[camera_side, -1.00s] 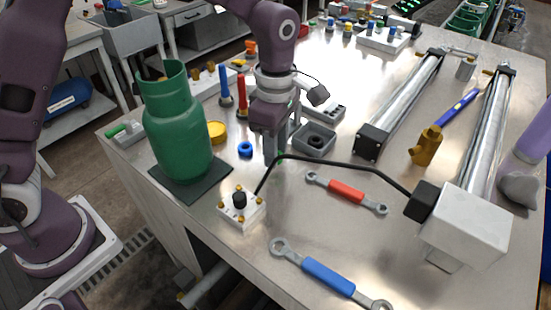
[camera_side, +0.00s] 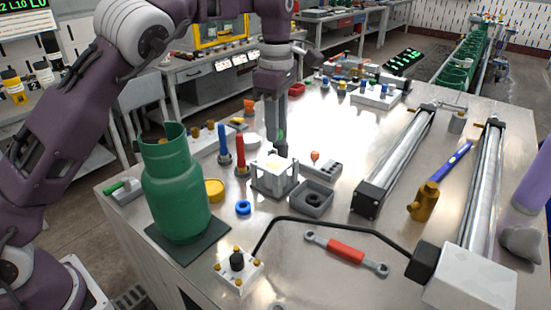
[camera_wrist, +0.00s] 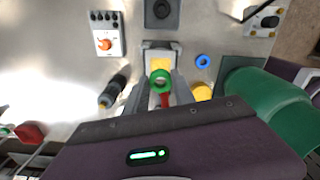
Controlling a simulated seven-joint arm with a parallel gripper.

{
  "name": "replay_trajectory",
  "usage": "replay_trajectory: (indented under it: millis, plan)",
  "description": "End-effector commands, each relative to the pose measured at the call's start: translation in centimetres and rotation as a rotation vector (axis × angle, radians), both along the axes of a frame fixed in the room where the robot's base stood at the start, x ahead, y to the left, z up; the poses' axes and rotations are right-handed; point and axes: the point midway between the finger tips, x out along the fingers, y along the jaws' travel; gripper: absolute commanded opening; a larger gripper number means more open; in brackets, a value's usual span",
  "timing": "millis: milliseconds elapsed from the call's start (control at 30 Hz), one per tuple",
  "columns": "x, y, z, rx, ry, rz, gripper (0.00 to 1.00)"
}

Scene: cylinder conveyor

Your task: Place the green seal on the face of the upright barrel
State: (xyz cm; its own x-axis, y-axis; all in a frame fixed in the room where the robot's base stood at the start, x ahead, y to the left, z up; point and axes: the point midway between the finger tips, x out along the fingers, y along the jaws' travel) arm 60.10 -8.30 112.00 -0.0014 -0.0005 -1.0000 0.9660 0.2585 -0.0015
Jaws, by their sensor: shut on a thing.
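My gripper (camera_side: 280,142) is shut on the green seal (camera_wrist: 160,78), a small ring that shows between the fingertips in the wrist view. In the side view the seal (camera_side: 282,135) is a small green patch at the fingers. My gripper points down, just above or behind a pale block-like fixture (camera_side: 272,182) with a yellowish top. The wrist view shows this fixture (camera_wrist: 159,47) with a yellow patch just beyond the ring. The seal looks apart from it; the gap is unclear. I cannot clearly make out the upright barrel's face.
A large green tank (camera_side: 175,190) stands at left on a dark mat. A black cable (camera_side: 340,225) crosses the front.

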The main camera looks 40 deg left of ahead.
Motion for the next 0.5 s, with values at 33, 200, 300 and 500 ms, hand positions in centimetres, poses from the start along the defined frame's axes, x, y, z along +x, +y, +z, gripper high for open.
replay_trajectory:
  millis: [33,200,300,500]
  plan:
    - [-0.1,-0.1,-1.1,-0.001,0.004,0.001,0.0]
    - [-0.1,0.0,-4.2,-0.001,0.002,0.001,0.0]
    - [0.0,-0.1,-6.1,0.0,0.001,0.001,0.0]
    - [0.0,-0.1,-6.9,0.0,-0.004,0.001,0.0]
